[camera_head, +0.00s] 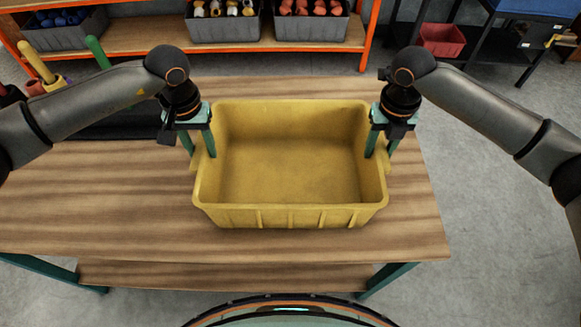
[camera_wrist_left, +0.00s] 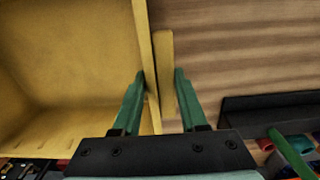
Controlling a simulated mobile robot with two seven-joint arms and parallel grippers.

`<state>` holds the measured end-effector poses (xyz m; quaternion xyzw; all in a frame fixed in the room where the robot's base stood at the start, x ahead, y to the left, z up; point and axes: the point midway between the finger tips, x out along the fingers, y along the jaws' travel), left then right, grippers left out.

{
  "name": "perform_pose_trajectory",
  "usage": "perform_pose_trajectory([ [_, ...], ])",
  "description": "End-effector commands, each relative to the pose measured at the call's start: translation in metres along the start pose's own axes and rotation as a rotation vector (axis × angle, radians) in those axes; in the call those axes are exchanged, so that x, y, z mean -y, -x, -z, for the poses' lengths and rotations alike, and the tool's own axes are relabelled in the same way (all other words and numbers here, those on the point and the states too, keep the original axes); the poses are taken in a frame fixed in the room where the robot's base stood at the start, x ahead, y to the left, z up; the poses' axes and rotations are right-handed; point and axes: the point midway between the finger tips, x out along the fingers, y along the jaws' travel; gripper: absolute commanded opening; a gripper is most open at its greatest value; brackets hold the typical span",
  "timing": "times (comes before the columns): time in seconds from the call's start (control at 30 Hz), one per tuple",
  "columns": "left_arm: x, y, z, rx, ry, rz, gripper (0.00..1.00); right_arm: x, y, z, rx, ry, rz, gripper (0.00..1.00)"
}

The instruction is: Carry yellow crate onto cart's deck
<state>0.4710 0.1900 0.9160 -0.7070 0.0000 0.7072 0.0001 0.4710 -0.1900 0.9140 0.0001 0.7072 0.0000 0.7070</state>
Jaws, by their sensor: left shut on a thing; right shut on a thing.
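The yellow crate (camera_head: 290,215) is empty and upright over the wooden table; I cannot tell whether it rests on it or is slightly raised. My left gripper (camera_head: 201,150) is shut on the crate's left side. In the left wrist view the green fingers (camera_wrist_left: 160,90) stand on either side of the yellow handle strip (camera_wrist_left: 166,75) at the crate wall. My right gripper (camera_head: 380,150) is shut on the crate's right side, level with the left one. The part between the right fingers is hard to see. No cart is clearly identifiable in view.
The wooden table (camera_head: 100,205) has bare room left of the crate. A black tray (camera_head: 125,125) and colored-handled tools lie at its back left. An orange-framed shelf (camera_head: 280,50) with grey bins stands behind. A red bin (camera_head: 441,40) sits on a dark rack at back right. Grey floor is open at right.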

Motion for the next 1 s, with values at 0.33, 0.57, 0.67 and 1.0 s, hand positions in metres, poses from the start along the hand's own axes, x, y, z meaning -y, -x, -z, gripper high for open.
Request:
perform_pose_trajectory([
  [0.33, 0.0000, 0.0004, 0.0002, -0.001, 0.000, 0.000, 0.00, 0.0001, 0.0004, -0.0002, 0.001, 0.000, 0.000, 0.00],
  [0.57, 0.0001, 0.0005, 0.0002, -0.001, 0.000, 0.000, 0.00, 0.0001, 0.0005, -0.0002, 0.001, 0.000, 0.000, 0.00],
  [0.67, 0.0000, 0.0005, 0.0002, -0.001, 0.000, 0.000, 0.00, 0.0001, 0.0005, -0.0002, 0.001, 0.000, 0.000, 0.00],
  [1.0, 0.0000, 0.0007, 0.0003, -0.001, 0.000, 0.000, 0.00, 0.0001, 0.0006, -0.0003, 0.001, 0.000, 0.001, 0.00],
])
